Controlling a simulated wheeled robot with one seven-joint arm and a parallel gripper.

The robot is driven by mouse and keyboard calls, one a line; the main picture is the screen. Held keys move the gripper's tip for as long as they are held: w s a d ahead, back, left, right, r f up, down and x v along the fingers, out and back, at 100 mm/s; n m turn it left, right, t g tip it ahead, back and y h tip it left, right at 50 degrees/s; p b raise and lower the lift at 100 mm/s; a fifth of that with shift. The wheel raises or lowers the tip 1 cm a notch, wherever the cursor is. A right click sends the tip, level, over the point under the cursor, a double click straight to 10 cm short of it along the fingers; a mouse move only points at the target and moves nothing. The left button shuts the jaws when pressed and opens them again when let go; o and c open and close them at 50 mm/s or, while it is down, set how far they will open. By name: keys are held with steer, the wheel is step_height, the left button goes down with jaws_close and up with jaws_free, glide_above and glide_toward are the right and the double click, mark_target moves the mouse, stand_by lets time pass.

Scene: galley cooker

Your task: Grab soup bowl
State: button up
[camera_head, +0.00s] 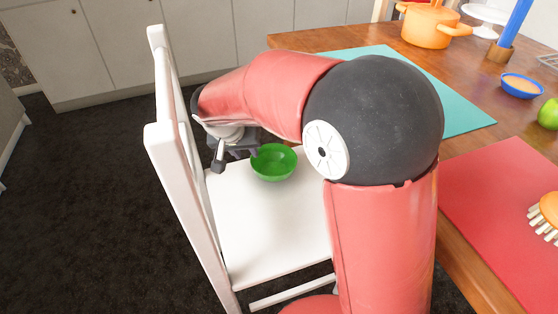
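A green bowl (273,164) sits upright on the white seat of a chair (265,245). My gripper (235,156) is just left of the bowl, low over the back part of the seat. Its two dark fingers stand apart, with nothing seen between them, so it looks open. The right finger overlaps the bowl's left rim in the picture; I cannot tell whether they touch. My red and black arm hides part of the seat and the table edge. A small blue bowl (521,86) with orange-tan contents stands on the table.
The chair's white backrest (176,150) rises left of my gripper. The wooden table (480,150) at right holds a teal mat (455,105), a red mat (500,200), an orange pot (430,27), a blue candle (515,22), a green apple (549,114) and a brush (546,218). Dark floor lies left.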

mark_target(253, 160)
steer(key=x, duration=0.6)
steer(key=shift+w+d+f, duration=0.25)
steer(key=shift+w+f, duration=0.05)
jaws_close()
